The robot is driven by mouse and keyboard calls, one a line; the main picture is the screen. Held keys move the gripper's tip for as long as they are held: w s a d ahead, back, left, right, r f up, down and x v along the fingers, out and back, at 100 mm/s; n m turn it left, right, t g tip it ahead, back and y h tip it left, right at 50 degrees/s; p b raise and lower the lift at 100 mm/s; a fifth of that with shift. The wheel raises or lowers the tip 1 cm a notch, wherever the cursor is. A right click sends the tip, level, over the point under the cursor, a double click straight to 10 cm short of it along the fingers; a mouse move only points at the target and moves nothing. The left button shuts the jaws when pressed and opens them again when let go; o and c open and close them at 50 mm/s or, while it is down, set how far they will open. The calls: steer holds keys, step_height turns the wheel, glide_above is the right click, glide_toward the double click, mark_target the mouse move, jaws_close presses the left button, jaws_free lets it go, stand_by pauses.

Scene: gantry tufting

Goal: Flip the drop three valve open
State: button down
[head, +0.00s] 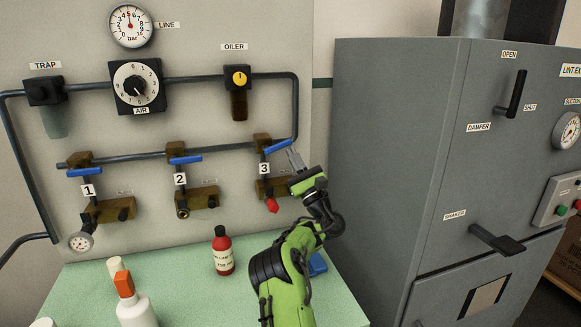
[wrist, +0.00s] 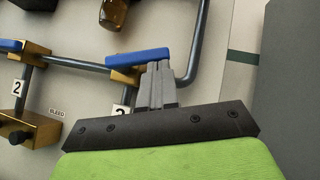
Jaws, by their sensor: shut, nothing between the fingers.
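The drop three valve has a blue lever (head: 278,147) on a brass body (head: 262,142) above the label 3 on the panel. The lever slants, its free right end higher than its left. My gripper (head: 293,153) is shut and empty, with its fingertips at the lever's right end. In the wrist view the same blue lever (wrist: 138,56) lies just beyond the shut fingertips (wrist: 157,66). The fingers overlap its right part in that view, and I cannot tell whether they touch it. A red fitting (head: 272,205) hangs below the label.
The drop two lever (head: 186,159) and drop one lever (head: 84,172) are to the left. A red bottle (head: 222,252) and a white bottle (head: 135,305) stand on the green bench (head: 190,290). A grey cabinet (head: 400,150) stands close on the right.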

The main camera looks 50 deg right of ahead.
step_height(320, 180, up, 2)
steer(key=n+y, duration=0.3)
steer(key=n+g+y+p, duration=0.1)
steer(key=n+y, duration=0.1)
steer(key=n, duration=0.2)
steer(key=shift+d+r+y, duration=0.1)
steer(key=shift+r+y, duration=0.1)
steer(key=shift+y, duration=0.2)
steer(key=shift+w+a+r+n+g+y+p, duration=0.25)
steer(key=shift+a+r+n+g+y+p, duration=0.2)
steer(key=shift+r+n+g+y+p, duration=0.65)
steer(key=shift+w+a+r+n+g+y+p, duration=0.25)
steer(key=shift+a+r+n+g+p, duration=0.45)
steer(key=shift+n+p, duration=0.95)
steer(key=shift+w+a+r+n+g+y+p, duration=0.2)
steer(key=shift+r+n+g+y+p, duration=0.7)
steer(key=shift+n, duration=0.85)
steer(key=shift+g, duration=0.3)
steer(key=b+v, duration=0.3)
steer(key=v, duration=0.4)
steer(key=shift+s+f, duration=0.2)
steer(key=shift+s, duration=0.1)
steer(key=shift+h, duration=0.25)
